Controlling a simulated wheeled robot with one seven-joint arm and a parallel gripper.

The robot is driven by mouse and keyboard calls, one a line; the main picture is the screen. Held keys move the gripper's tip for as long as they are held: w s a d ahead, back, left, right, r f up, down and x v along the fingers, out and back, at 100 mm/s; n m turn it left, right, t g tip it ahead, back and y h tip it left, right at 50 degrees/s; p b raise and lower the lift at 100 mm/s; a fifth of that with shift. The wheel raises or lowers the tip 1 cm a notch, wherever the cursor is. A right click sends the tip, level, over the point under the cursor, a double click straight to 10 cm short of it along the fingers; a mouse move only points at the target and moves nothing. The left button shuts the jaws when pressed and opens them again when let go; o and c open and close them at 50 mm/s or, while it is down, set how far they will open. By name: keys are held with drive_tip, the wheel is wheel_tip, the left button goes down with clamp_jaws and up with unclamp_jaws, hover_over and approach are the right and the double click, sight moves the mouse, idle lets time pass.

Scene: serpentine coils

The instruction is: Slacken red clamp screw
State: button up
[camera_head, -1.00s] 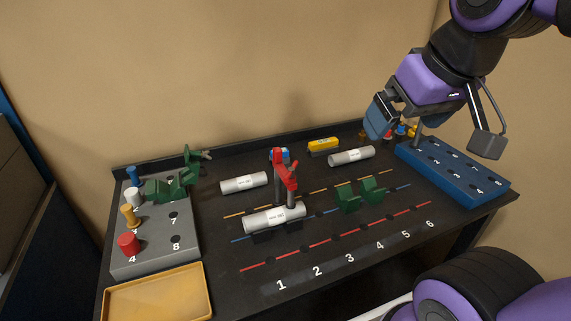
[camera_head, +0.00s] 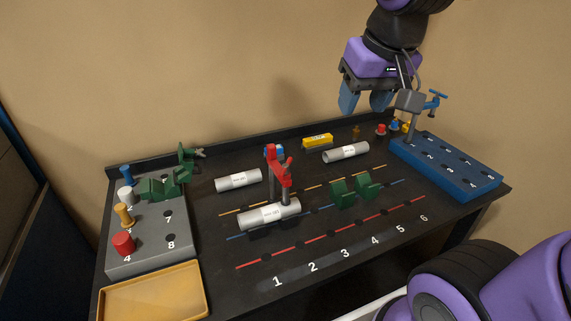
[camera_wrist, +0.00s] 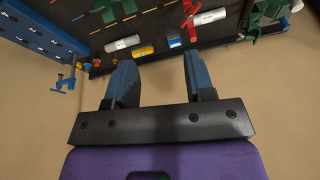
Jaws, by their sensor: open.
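The red clamp (camera_head: 281,167) stands upright over the bench near the middle. Its arm reaches over a white labelled cylinder (camera_head: 268,214) lying at the front. The clamp also shows at the top of the wrist view (camera_wrist: 192,22). I cannot make out its screw clearly. My gripper (camera_head: 365,104) is up at the back right, with blue fingers pointing down, apart from the clamp and above the bench. In the wrist view my gripper (camera_wrist: 155,80) has its fingers spread and nothing between them.
A blue block with numbered holes (camera_head: 445,168) is at right, holding a clamp with a blue handle (camera_head: 436,98). Green V-blocks (camera_head: 355,190) stand right of the red clamp. A grey block (camera_head: 150,245) and yellow tray (camera_head: 152,292) are at left. A yellow box (camera_head: 317,141) lies behind.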

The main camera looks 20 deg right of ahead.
drive_tip(key=w+a+f+m+g, duration=0.25)
drive_tip(key=w+f, duration=0.25)
drive_tip(key=w, duration=0.6)
drive_tip(key=m+g, duration=0.1)
drive_tip(key=g, duration=0.1)
hover_over(286, 165)
wheel_tip(286, 165, down, 8)
drive_tip(key=shift+t, duration=0.25)
wheel_tip(286, 165, down, 11)
drive_tip(key=shift+r, duration=0.1)
drive_tip(key=shift+c, duration=0.2)
clamp_jaws()
